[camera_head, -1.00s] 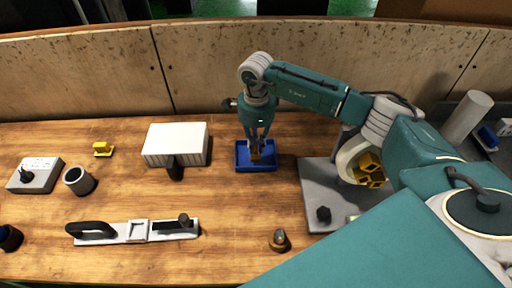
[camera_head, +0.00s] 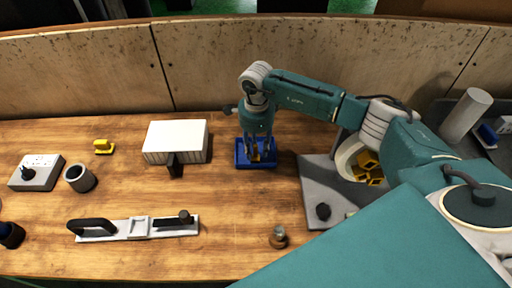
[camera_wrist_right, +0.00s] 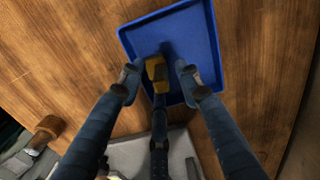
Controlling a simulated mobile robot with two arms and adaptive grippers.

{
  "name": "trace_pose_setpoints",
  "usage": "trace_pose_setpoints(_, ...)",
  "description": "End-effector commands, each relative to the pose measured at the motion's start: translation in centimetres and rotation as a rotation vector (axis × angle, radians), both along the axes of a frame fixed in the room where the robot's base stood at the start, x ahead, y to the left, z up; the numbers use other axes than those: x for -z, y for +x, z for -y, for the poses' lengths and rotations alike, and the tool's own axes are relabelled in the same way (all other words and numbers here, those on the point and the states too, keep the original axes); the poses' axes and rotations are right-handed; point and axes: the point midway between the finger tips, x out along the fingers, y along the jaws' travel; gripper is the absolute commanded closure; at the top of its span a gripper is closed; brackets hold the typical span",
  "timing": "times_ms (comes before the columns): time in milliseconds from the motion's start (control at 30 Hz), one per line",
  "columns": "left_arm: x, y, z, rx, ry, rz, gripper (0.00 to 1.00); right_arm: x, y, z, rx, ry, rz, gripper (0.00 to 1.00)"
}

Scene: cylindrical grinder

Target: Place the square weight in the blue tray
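The blue tray (camera_head: 241,163) lies on the wooden table in the middle of the head view, and its rim also shows in the right wrist view (camera_wrist_right: 212,40). A small brass-yellow block, apparently the square weight (camera_wrist_right: 155,70), is inside the tray, at its floor as far as I can tell. My right gripper (camera_head: 259,157) points down over the tray. In the right wrist view its fingers (camera_wrist_right: 160,88) are spread, with clear gaps on the left and right of the block. The third finger overlaps the block's near side; contact is unclear. My left gripper is not in view.
Left of the tray stand a white ribbed box (camera_head: 176,139), a small yellow block (camera_head: 103,146), a grey cup (camera_head: 79,178) and a socket box (camera_head: 37,172). A long handled tool (camera_head: 136,228) lies in front. A small knob-shaped piece (camera_head: 278,237) and a grey plate (camera_head: 318,184) are nearer right.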

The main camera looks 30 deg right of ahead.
Motion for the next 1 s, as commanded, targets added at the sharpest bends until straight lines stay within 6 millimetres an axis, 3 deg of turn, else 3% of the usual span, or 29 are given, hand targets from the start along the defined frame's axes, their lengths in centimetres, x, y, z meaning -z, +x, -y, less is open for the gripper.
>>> trace_pose_setpoints(167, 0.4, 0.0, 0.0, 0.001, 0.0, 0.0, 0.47, -1.2, 0.1, 0.0, -0.001, 0.001, 0.003, 0.66)
trace_pose_setpoints(633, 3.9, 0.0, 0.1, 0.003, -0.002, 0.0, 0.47, -10.5, 0.1, 0.1, 0.0, 0.0, 0.004, 0.66)
trace_pose_setpoints(800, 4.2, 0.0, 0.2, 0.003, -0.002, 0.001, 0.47, -12.0, 0.0, 0.1, 0.001, 0.0, 0.001, 0.66)
trace_pose_setpoints(1000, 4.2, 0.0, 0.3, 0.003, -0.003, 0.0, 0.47, -12.3, 0.0, 0.1, 0.0, 0.0, 0.0, 0.66)
